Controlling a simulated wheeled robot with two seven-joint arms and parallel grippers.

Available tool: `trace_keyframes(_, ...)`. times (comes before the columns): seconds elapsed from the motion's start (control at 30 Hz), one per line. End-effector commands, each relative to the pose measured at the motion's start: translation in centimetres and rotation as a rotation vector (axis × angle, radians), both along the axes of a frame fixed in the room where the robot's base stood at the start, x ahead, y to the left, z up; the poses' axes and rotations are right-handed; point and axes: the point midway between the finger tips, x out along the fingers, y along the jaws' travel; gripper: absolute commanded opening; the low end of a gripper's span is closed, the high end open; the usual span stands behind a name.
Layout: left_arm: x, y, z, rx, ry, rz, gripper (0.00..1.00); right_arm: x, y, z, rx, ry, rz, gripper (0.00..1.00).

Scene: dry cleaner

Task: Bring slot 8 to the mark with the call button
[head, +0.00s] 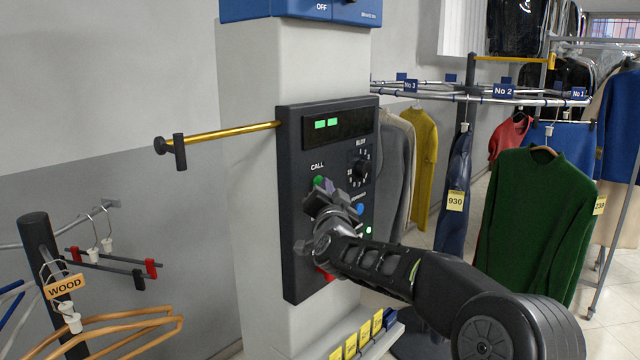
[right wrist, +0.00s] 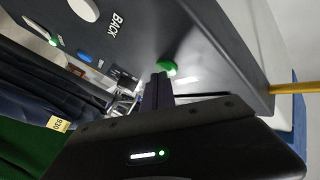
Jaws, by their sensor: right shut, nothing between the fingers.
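The black control panel (head: 297,230) is on a pale column. Its round green button (head: 319,180) sits under the word CALL; it also shows in the right wrist view (right wrist: 167,66). A black dial (head: 363,170) with numbers around it is to the right; its setting is too small to read. The display (head: 338,124) shows two green blocks. My right gripper (head: 326,193) is shut and empty, its fingertips at the green button's lower edge; I cannot tell if they touch it. The conveyor carries signs No 3 (head: 411,86), No 2 (head: 503,91) and No 1 (head: 579,93). No slot 8 sign is readable.
A yellow rod (head: 230,132) sticks out left from the panel. A blue button (head: 360,209) and a partly hidden red one (head: 325,273) are close to my right gripper. A green sweater (head: 535,215) hangs at right. Wooden hangers (head: 125,325) are at lower left.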

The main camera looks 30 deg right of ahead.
Motion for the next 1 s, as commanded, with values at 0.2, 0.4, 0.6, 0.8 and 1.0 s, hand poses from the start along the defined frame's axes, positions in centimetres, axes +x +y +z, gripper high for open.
trace_keyframes(0.2,0.0,0.0,0.1,0.0,0.0,0.0,0.67,0.2,0.1,0.0,0.0,0.0,0.001,0.0)
trace_keyframes(0.4,0.0,0.0,0.1,0.0,0.0,0.0,0.67,0.2,0.1,0.0,0.0,0.0,0.001,0.0)
trace_keyframes(0.6,0.0,0.0,-0.5,0.0,0.0,0.0,0.67,-0.3,0.0,-0.1,0.0,0.0,0.001,0.0)
trace_keyframes(0.8,0.0,0.0,-1.2,0.0,0.0,0.0,0.67,-1.2,-0.3,-0.1,-0.001,-0.001,0.002,0.0)
trace_keyframes(1.0,0.0,0.0,-1.2,0.0,0.0,0.0,0.67,-1.4,-0.3,0.0,0.0,0.0,0.001,0.0)
